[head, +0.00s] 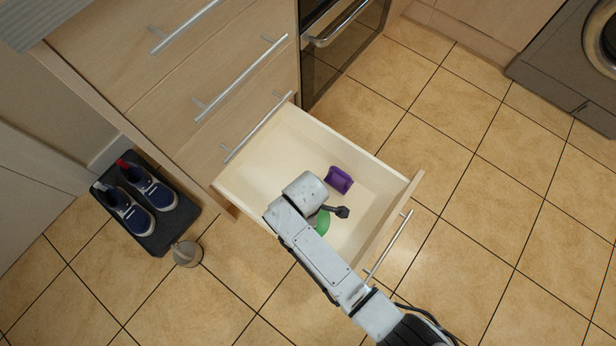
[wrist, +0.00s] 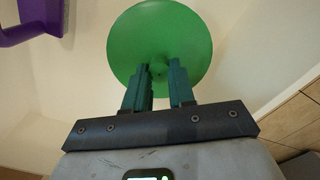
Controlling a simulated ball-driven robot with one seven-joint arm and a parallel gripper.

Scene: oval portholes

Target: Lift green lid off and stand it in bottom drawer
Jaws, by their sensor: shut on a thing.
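The green lid (wrist: 160,45) is a round disc in the wrist view, with its knob side toward my gripper (wrist: 160,75). My gripper is shut on the lid's knob between its two dark teal fingers. In the head view only part of the green lid (head: 322,222) shows, beside and below my arm, over the open bottom drawer (head: 262,150). My arm hides the rest of it and most of my gripper. I cannot tell whether the lid touches the drawer floor or wall.
A purple object (head: 339,180) lies in the drawer, right of my arm; it also shows at the upper left of the wrist view (wrist: 30,20). Blue shoes (head: 150,190) sit on a dark mat left of the drawer, near a small beige round object (head: 186,254). Tiled floor right is clear.

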